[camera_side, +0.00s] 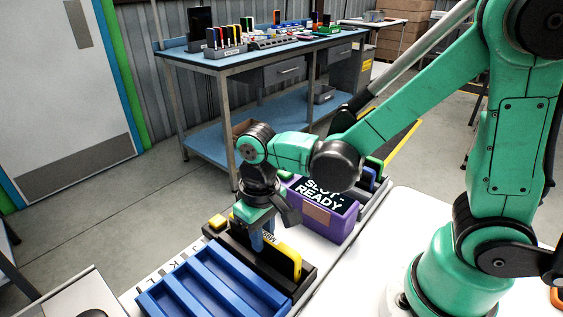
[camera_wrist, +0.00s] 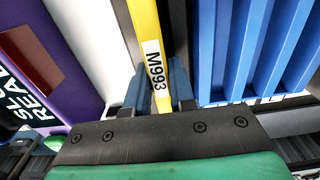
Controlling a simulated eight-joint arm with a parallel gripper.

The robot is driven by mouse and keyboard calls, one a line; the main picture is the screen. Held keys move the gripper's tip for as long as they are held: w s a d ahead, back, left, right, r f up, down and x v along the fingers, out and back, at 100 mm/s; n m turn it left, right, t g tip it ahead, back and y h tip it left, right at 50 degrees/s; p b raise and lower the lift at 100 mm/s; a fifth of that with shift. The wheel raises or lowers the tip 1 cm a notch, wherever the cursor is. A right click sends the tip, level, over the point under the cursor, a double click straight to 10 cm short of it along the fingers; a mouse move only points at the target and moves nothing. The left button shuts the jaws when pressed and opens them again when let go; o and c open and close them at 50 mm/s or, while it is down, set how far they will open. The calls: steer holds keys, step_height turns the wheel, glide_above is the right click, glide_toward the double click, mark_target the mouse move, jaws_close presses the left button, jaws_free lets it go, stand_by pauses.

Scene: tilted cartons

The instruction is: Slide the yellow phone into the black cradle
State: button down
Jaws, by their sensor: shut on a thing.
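The yellow phone (camera_side: 289,261) stands on edge at the black cradle (camera_side: 308,277) in the side view, its lower part hidden by the cradle's near wall. My gripper (camera_side: 258,241) is shut on the phone from above. In the wrist view, the blue fingers of my gripper (camera_wrist: 157,88) lie on both sides of the phone (camera_wrist: 143,22), whose edge carries a white label reading M993. I cannot tell whether the phone's bottom touches the cradle floor.
A blue slotted tray (camera_side: 205,285) lies right in front of the cradle. A purple bin (camera_side: 338,222) marked SLOT-READY stands behind it to the right. A blue workbench (camera_side: 225,62) stands farther back.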

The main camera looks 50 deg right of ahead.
steer(key=c, duration=0.7)
jaws_free()
steer(key=shift+o, duration=0.2)
steer(key=shift+r, duration=2.8)
step_height(320, 180, up, 7)
steer(key=d+f+t, duration=0.3)
steer(key=d+t, duration=0.4)
steer(key=shift+s+f, duration=0.15)
steer(key=shift+f, duration=0.15)
